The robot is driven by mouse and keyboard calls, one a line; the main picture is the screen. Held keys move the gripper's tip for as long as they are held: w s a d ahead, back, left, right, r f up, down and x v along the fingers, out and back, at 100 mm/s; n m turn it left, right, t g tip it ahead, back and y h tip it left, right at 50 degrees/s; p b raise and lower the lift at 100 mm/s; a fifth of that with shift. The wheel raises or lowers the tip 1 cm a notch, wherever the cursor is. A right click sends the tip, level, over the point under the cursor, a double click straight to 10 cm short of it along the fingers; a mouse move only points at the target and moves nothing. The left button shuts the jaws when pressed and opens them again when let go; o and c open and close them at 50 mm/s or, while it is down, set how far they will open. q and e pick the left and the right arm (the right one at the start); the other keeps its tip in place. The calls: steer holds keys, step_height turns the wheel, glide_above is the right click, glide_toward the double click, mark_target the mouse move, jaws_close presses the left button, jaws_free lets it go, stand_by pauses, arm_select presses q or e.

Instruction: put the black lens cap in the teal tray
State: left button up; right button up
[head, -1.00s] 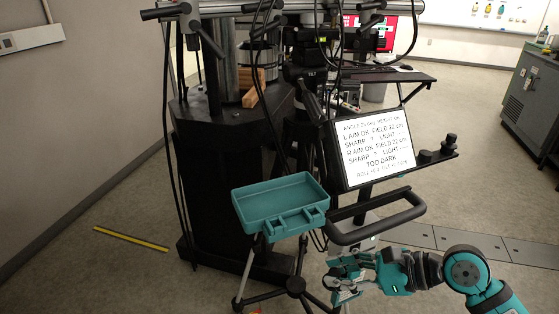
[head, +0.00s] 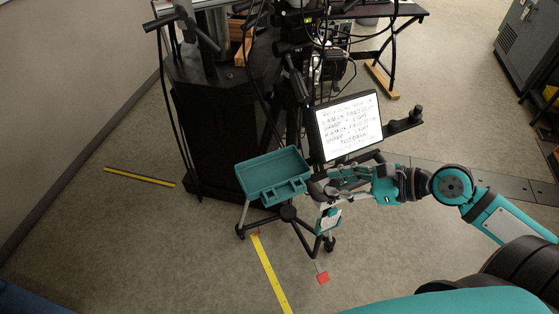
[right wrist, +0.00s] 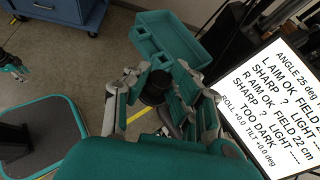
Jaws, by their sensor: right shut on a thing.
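The teal tray (head: 270,190) is a shallow open box on a dark wheeled tripod stand; its inside looks empty. It also shows at the top of the right wrist view (right wrist: 200,62). My right gripper (head: 322,188) is beside the tray's right front corner in the head view. In the right wrist view my right gripper (right wrist: 157,92) is shut on the black lens cap (right wrist: 153,90), a small dark round piece, just below the tray in the picture. The cap cannot be made out in the head view. What looks like my left gripper (right wrist: 12,66) shows small at the left edge.
A lit screen (head: 349,126) stands right behind my right gripper, close to it. A black machine column (head: 210,130) rises behind the tray. Yellow strips (head: 268,270) lie on the floor. A blue cabinet (right wrist: 58,12) stands far off.

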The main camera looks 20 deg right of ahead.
steer(key=p, duration=0.3)
glide_above(286, 171)
steer(key=shift+s+f, duration=0.15)
steer(key=shift+f, duration=2.35)
steer(key=shift+f, duration=0.1)
steer(key=o, duration=0.7)
